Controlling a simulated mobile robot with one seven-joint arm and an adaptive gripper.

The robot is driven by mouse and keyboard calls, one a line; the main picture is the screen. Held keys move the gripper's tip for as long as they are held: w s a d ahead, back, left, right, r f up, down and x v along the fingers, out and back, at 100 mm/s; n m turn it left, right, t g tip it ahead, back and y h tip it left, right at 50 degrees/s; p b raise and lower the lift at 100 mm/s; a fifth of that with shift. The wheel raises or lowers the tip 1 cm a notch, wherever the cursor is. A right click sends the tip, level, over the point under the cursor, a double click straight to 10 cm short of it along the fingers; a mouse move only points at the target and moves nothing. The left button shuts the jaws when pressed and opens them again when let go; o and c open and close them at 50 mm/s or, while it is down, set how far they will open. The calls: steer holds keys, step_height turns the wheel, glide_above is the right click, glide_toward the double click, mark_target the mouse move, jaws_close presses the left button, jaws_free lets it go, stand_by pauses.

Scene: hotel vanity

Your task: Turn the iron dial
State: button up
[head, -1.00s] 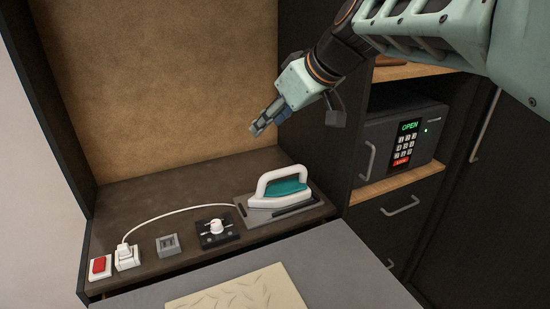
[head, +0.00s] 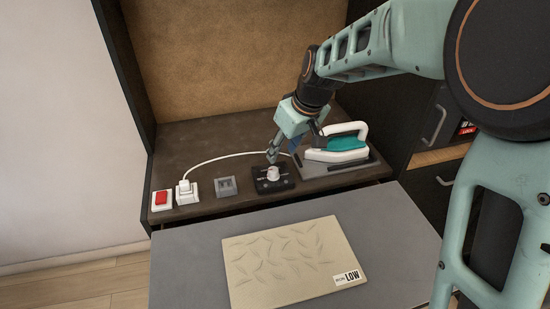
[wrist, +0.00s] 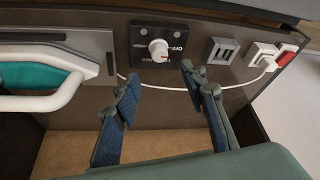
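The iron dial is a white round knob (head: 273,173) on a black plate (head: 262,186) with printed markings, on the dark shelf left of the iron. In the wrist view the dial (wrist: 159,49) lies beyond and between the fingertips, with clear space around it. My gripper (head: 273,155) is just above and behind the dial in the head view. In the wrist view its two blue-padded fingers (wrist: 160,78) are spread apart with nothing between them. The iron (head: 338,145), white and teal, rests on its grey stand (head: 318,170) to the right; it also shows in the wrist view (wrist: 40,80).
A grey square switch (head: 226,187), a white plugged socket (head: 187,192) and a red switch (head: 161,200) sit left of the dial. A white cord (head: 215,159) runs behind them. A patterned beige board (head: 290,262) lies on the grey surface in front.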

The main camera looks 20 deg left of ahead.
mark_target(273, 170)
steer(key=x, duration=1)
steer(key=shift+f, duration=0.1)
jaws_close()
steer(key=m+h, duration=0.1)
steer(key=m, duration=0.1)
steer(key=m+t+p, duration=0.1)
steer(key=m, duration=0.2)
steer(key=shift+s+a+h, duration=0.15)
steer(key=shift+s+h, duration=0.05)
steer(key=shift+h, duration=0.2)
steer(key=m+h, duration=0.1)
steer(key=m, duration=0.2)
steer(key=m+h+p, duration=0.1)
steer(key=m, duration=0.2)
steer(key=shift+a+m+t, duration=0.1)
steer(key=shift+m+t, duration=0.2)
steer(key=shift+m, duration=0.1)
